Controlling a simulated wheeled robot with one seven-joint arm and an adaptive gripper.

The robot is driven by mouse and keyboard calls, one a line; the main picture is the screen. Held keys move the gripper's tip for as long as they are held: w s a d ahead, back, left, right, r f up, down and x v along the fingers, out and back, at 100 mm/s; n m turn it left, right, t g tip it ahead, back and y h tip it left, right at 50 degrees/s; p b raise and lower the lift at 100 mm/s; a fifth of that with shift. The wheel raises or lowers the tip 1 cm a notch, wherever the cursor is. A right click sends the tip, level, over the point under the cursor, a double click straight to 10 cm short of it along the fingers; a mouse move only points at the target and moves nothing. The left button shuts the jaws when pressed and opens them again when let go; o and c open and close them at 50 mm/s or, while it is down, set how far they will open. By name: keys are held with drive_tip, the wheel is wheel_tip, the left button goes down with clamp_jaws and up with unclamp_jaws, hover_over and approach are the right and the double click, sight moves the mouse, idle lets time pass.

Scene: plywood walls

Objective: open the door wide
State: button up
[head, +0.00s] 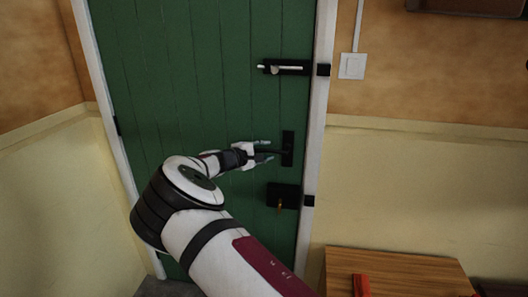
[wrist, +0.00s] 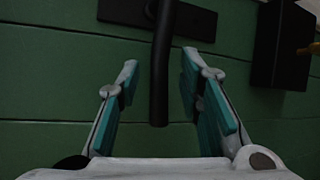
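A green plank door (head: 180,70) stands shut in a white frame. Its black lever handle (wrist: 160,70) runs between the fingers of my gripper (wrist: 160,95) in the wrist view, with a gap on both sides. The handle's black plate (head: 287,148) is just right of my gripper (head: 266,151) in the head view. My gripper is open, with teal pads on its fingers. A black lock box with a brass key or knob (head: 283,197) sits below the handle. A bolt with a pale bar (head: 285,68) sits above it.
A wooden cabinet top (head: 395,272) with a red object (head: 360,285) stands at the lower right. A light switch (head: 352,66) is on the wall right of the door. Walls flank the door on both sides.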

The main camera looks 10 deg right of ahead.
sight(268, 162)
clamp_jaws()
drive_tip(key=shift+f, duration=0.1)
drive_tip(key=shift+s+d+f+n+t+h+b, duration=0.1)
drive_tip(key=shift+d+f+n+t+h+b, duration=0.2)
drive_tip(key=shift+f+n+h+b, duration=0.55)
drive_tip(key=shift+s+d+f+n+t+h+b, duration=0.15)
drive_tip(key=shift+f+n+t+h+b, duration=0.15)
drive_tip(key=shift+f+n, duration=0.65)
drive_tip(key=shift+w+d+f+n+t+h+b, duration=0.1)
drive_tip(key=shift+d+f+n+t+h+b, duration=0.3)
drive_tip(key=shift+n, duration=0.9)
drive_tip(key=shift+a, duration=0.2)
